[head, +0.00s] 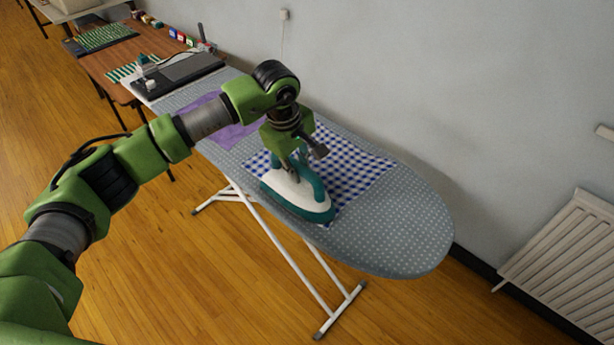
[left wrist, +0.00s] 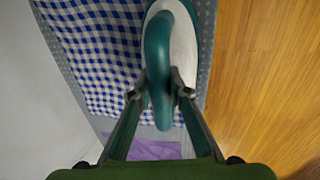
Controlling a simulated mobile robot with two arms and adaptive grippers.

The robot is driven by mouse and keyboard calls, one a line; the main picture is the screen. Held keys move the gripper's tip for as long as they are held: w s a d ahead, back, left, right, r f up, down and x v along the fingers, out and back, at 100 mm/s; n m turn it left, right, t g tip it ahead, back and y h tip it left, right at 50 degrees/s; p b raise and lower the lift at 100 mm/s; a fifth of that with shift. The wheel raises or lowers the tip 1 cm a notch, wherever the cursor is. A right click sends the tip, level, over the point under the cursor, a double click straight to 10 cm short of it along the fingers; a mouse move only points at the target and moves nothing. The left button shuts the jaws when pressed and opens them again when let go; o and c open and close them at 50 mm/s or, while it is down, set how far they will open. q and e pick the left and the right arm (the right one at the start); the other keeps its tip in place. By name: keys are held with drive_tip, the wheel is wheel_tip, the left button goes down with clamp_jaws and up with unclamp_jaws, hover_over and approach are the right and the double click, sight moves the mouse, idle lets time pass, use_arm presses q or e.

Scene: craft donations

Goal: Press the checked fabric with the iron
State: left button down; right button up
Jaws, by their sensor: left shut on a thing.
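A white and teal iron (head: 283,187) stands on the front edge of a blue-and-white checked fabric (head: 352,163), which lies flat on the ironing board. My left gripper (head: 303,163) is above the iron with its fingers at the handle. In the left wrist view my left gripper (left wrist: 161,92) is shut on the teal handle of the iron (left wrist: 158,55), and the checked fabric (left wrist: 95,50) lies to the left of the iron. The iron's soleplate is hidden from above. My right gripper is not in view.
The grey dotted ironing board (head: 405,225) has bare room at its right end. A purple cloth (head: 232,133) lies left of the checked fabric. A wall is close behind. A wooden table (head: 95,65) with craft items stands at the back left, and a radiator (head: 565,245) at the right.

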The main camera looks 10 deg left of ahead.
use_arm(q)
drive_tip(key=shift+w+a+f+b, duration=0.1)
drive_tip(key=shift+w+a+b, duration=0.3)
drive_tip(key=shift+a, duration=0.3)
drive_tip(key=shift+w+a+b, duration=0.25)
drive_tip(key=shift+w+a, duration=0.3)
drive_tip(key=shift+a, duration=0.1)
drive_tip(key=shift+w+a+f+b, duration=0.1)
drive_tip(key=shift+w+a+b, duration=0.3)
drive_tip(key=shift+a, duration=0.3)
drive_tip(key=shift+w+a, duration=0.15)
drive_tip(key=shift+w+a, duration=0.3)
drive_tip(key=shift+a, duration=0.1)
drive_tip(key=w+a+b, duration=0.3)
drive_tip(key=w+a, duration=0.5)
drive_tip(key=a, duration=0.3)
drive_tip(key=shift+a, duration=0.15)
drive_tip(key=shift+w, duration=0.1)
